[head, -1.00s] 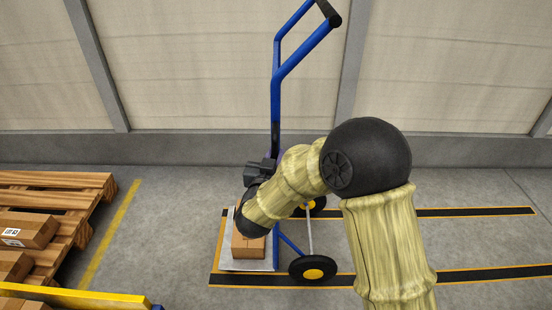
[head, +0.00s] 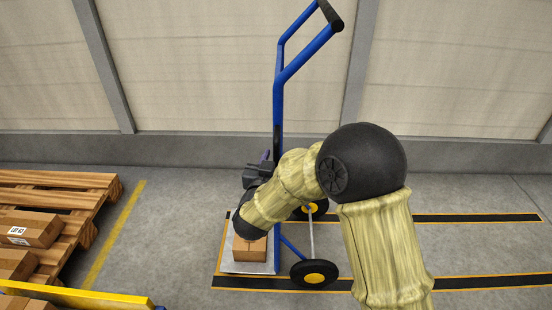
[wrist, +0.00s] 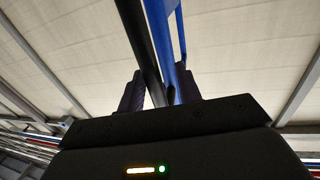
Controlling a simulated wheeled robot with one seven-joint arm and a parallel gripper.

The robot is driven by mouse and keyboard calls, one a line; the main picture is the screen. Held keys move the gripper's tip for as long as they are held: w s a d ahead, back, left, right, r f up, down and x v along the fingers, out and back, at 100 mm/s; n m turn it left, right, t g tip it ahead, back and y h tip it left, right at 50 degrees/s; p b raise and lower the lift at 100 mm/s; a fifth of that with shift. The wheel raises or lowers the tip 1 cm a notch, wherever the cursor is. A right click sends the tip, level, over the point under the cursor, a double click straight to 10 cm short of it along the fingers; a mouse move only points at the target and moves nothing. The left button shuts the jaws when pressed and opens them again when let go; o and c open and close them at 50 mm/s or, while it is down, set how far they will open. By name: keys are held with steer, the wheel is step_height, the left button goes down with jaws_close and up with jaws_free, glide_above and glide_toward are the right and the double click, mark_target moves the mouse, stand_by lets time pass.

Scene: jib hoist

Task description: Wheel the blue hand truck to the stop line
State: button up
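The blue hand truck (head: 278,105) stands upright, with black grips at the top and yellow-hubbed wheels. A cardboard box (head: 249,249) sits on its pale toe plate (head: 230,267). My gripper (head: 264,168) is at the truck's upright, partly hidden by my arm. In the wrist view, my gripper's dark fingers (wrist: 162,92) lie on both sides of the frame bars and appear closed on them. The toe plate is close to the left end of a black-and-yellow marked lane (head: 450,283). Which marking is the stop line I cannot tell for certain.
A yellow floor line (head: 112,235) runs left of the truck. Beyond it is a wooden pallet (head: 75,190) with boxes (head: 28,229). A yellow bar (head: 75,297) crosses the lower left. A panelled wall (head: 220,70) stands behind. Floor right of the truck is open.

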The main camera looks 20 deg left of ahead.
steer(key=s+d+p, duration=0.1)
steer(key=s+d, duration=0.1)
steer(key=s, duration=1.5)
steer(key=shift+s+d+p, duration=0.15)
steer(key=shift+p, duration=0.2)
steer(key=w+d+f+g+y, duration=0.1)
steer(key=w+d+f+g, duration=0.3)
steer(key=w+d+g, duration=0.55)
steer(key=s+d+f+g+h, duration=0.1)
steer(key=s+d+g, duration=0.15)
steer(key=d, duration=0.55)
steer(key=s+d+m+g+h, duration=0.1)
steer(key=s+d, duration=0.3)
steer(key=d, duration=0.5)
steer(key=s+d+f+g+h, duration=0.1)
steer(key=s+d+g, duration=0.15)
steer(key=d, duration=0.55)
steer(key=w+p+v, duration=0.2)
steer(key=p+v, duration=1.3)
steer(key=p, duration=0.1)
steer(key=w+r+p+v, duration=0.1)
steer(key=w+p+v, duration=0.1)
steer(key=p+v, duration=1.4)
steer(key=shift+w+d+r, duration=0.2)
steer(key=shift+w+r, duration=0.05)
